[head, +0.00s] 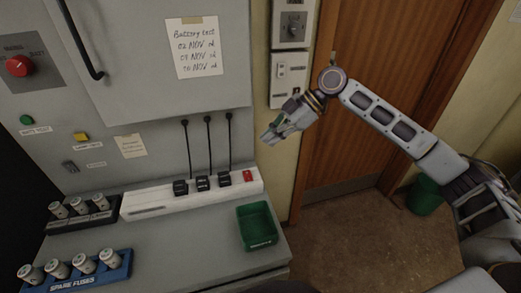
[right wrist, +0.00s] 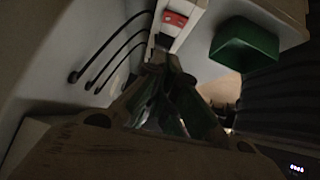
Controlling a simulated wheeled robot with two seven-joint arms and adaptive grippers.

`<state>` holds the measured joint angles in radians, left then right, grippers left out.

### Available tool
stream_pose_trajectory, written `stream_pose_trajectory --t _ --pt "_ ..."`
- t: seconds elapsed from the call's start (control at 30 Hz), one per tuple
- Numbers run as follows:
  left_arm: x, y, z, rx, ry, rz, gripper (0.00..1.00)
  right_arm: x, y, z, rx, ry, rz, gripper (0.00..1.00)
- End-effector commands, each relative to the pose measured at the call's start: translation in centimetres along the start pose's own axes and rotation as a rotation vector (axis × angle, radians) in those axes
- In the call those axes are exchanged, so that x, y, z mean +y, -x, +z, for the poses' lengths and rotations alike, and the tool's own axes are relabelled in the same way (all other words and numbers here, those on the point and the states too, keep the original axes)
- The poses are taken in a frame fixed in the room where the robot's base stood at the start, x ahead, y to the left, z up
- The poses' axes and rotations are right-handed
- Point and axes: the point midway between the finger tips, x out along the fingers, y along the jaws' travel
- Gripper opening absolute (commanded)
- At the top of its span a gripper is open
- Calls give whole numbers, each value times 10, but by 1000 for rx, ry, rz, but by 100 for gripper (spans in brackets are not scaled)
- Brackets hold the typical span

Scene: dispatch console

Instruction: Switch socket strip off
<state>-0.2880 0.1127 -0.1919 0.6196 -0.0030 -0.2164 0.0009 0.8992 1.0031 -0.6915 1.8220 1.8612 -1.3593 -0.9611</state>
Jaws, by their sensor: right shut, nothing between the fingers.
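The white socket strip (head: 150,203) lies along the back of the grey console top, against the upright panel. Several black plugs (head: 202,183) sit in it, with cables running up the panel. Its red switch (head: 248,176) is at the right end; the red switch also shows in the right wrist view (right wrist: 174,20). My right gripper (head: 270,138) is shut and empty, above and to the right of the strip's right end, apart from it. In the right wrist view the fingers (right wrist: 165,75) point toward the switch end. My left gripper is not in view.
A green tray (head: 257,243) stands on the console top just in front of the strip's right end. Fuse holders (head: 75,272) stand at the left. A wall switch box (head: 290,75) and a wooden door (head: 350,150) are at the right.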

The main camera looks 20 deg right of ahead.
Motion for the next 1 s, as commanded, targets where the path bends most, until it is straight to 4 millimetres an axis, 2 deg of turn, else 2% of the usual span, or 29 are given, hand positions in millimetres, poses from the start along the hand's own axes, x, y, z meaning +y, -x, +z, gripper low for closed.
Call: stream_pose_trajectory --t 0.27,0.83,1.0 --pt "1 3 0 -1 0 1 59 -1 -24 -1 1 1 -2 0" --pt "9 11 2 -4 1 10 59 0 -98 -1 1 0 -1 0" --pt "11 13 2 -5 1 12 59 0 -112 16 -1 -3 -1 0"
